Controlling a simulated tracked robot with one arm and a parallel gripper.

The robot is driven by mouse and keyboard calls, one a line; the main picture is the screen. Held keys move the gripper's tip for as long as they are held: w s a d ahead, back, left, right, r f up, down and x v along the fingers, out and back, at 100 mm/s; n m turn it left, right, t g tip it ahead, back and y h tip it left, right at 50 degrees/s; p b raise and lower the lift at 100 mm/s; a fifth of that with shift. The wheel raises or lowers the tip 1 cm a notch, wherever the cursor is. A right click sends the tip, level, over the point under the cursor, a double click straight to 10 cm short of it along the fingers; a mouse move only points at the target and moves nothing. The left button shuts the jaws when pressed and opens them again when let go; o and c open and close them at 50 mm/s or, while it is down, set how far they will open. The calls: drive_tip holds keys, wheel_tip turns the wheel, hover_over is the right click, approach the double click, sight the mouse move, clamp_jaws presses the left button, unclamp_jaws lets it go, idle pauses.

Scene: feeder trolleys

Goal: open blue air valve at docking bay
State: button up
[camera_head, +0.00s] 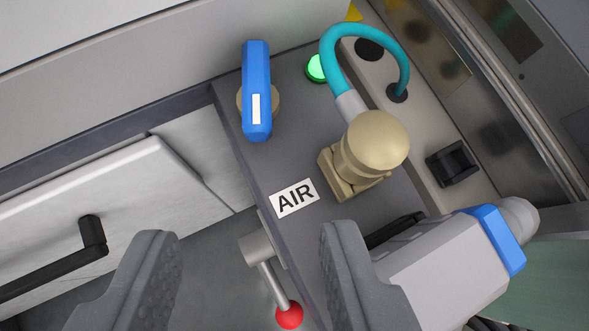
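The blue air valve (257,88) is a blue bar handle with a white stripe, on a round tan base, at the upper middle of the view. It sits on a dark grey panel (300,150) that carries a white AIR label (294,198). The handle stands nearly upright in the picture. My gripper (245,245) shows as two grey fingers at the bottom, wide apart with nothing between them that they touch. The valve lies above and beyond the fingertips, apart from them.
A tan fitting (372,150) with a teal hose (335,58) stands right of the valve, by a green light (316,68). A red-knobbed lever (289,314) shows between the fingers. A grey and blue connector (450,255) is at right, a black handle (92,236) at left.

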sight(258, 123)
drive_tip(key=b+x, duration=0.1)
drive_tip(key=x, duration=1.2)
drive_tip(key=shift+r, duration=0.1)
clamp_jaws()
